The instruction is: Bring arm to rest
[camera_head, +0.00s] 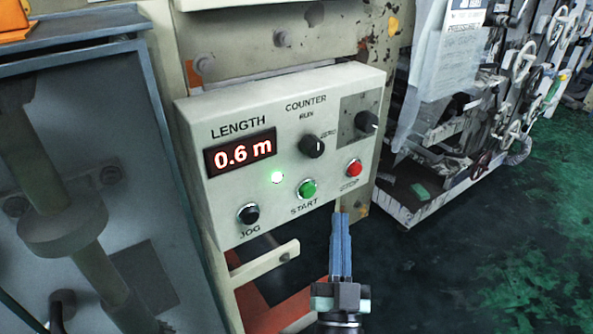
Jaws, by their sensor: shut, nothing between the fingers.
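My gripper (340,222) points up at the lower right of the control box (232,112). Its blue fingers are together with nothing between them. The fingertips show just below the red STOP button (354,168); I cannot tell whether there is contact. The box has a green START button (308,188), a black JOG button (248,214) and a black counter knob (312,146). The LENGTH display (240,153) reads 0.6 m. A green lamp (277,177) below it is lit.
A grey cabinet (130,200) with a thick shaft fills the left. A pale bar (265,262) juts out below the box. Machinery with handwheels (523,62) stands at the upper right. The dark green floor (480,250) at the right is clear.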

